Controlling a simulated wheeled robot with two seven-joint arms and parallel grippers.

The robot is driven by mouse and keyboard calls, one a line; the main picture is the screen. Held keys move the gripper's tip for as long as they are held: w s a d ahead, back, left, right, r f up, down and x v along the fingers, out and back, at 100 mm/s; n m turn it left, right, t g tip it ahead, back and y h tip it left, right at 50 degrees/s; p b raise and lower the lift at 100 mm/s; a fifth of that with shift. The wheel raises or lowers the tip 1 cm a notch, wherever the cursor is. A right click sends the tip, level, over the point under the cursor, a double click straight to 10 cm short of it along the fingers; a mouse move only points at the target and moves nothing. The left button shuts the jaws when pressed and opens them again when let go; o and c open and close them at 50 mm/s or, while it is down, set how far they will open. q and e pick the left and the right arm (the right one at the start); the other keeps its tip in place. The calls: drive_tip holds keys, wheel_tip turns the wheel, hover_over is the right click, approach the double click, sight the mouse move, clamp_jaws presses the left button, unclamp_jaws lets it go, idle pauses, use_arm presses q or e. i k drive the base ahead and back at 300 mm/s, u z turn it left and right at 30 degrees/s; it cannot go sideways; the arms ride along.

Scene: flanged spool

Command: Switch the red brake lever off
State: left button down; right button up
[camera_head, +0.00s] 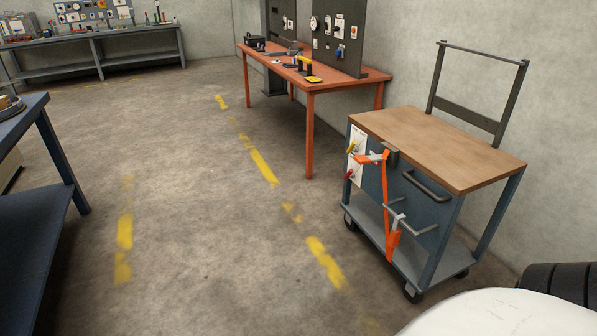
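A small red lever (349,174) sticks out from the lower part of a white panel (358,164) on the left end of a wheeled cart (437,147). It looks like the brake lever, but it is too small for me to tell its position. A yellow handle (352,147) sits above it on the same panel. An orange strap (387,205) hangs down the cart beside the panel and covers part of the cart's front. Neither of my grippers is in view.
An orange workbench (330,78) with tools and a dark upright board stands behind the cart. A dark blue table (25,130) is at the left edge. A grey bench (95,40) stands at the far left. The floor between them is clear, with worn yellow markings (262,166).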

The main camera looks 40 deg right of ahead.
sight(349, 174)
drive_tip(key=z, duration=0.05)
drive_tip(key=i, duration=0.4)
drive_tip(key=z, duration=0.85)
drive_tip(key=i, duration=1.85)
drive_tip(key=z, duration=1.95)
drive_tip(key=i, duration=0.65)
drive_tip(key=z, duration=0.7)
